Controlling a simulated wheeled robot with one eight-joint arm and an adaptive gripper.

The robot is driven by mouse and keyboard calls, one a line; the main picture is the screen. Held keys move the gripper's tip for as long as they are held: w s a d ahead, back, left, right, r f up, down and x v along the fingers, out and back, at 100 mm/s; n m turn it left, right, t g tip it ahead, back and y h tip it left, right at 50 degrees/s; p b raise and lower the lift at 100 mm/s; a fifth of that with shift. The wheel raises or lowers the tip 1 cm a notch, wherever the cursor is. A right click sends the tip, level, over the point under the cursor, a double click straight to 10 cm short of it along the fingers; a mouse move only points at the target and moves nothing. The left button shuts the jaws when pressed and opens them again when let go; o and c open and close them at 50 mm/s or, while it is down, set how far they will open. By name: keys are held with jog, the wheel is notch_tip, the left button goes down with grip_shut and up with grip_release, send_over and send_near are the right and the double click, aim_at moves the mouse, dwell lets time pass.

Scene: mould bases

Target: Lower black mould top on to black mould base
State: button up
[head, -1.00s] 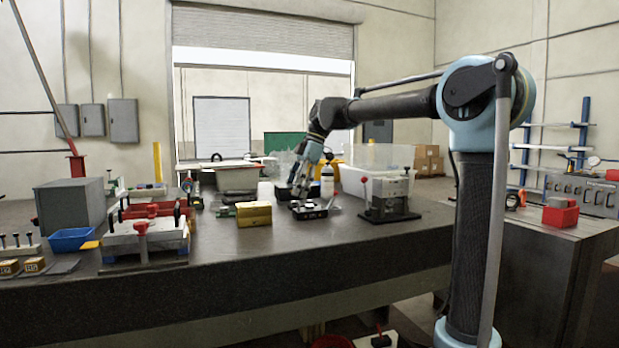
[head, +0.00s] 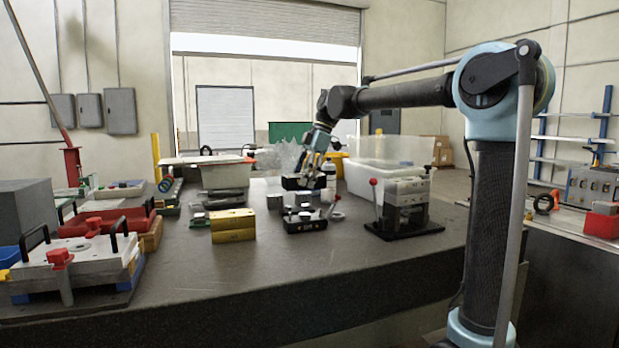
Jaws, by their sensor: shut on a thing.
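The black mould base (head: 305,226) sits on the dark table, with silver metal blocks (head: 297,211) showing on and just behind it. My gripper (head: 312,168) points down above and behind the base in the picture. It is shut on the black mould top (head: 298,183), a dark block that shows above the base with a visible gap in the picture. The fingertips are small and dark, so their exact grip is hard to see. Whether the top is directly over the base cannot be told from this one view.
A yellow block (head: 233,225) stands left of the base. A grey press with a red-knobbed lever (head: 405,205) stands close on the right. A white bottle (head: 328,176) and a clear bin (head: 385,175) are behind. The table front (head: 270,262) is clear.

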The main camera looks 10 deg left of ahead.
jog(key=shift+w+a+f, duration=0.1)
jog(key=shift+f, duration=0.05)
jog(key=shift+w+f, duration=0.1)
jog(key=shift+f, duration=0.7)
send_over(301, 214)
jog(key=d, duration=0.1)
jog(key=shift+w+f, duration=0.2)
jog(key=shift+f, duration=0.85)
jog(key=shift+w+f, duration=0.2)
jog(key=shift+f, duration=0.85)
jog(key=shift+f, duration=1.55)
dwell(0.4)
jog(key=o, duration=1.8)
jog(key=shift+o, duration=0.2)
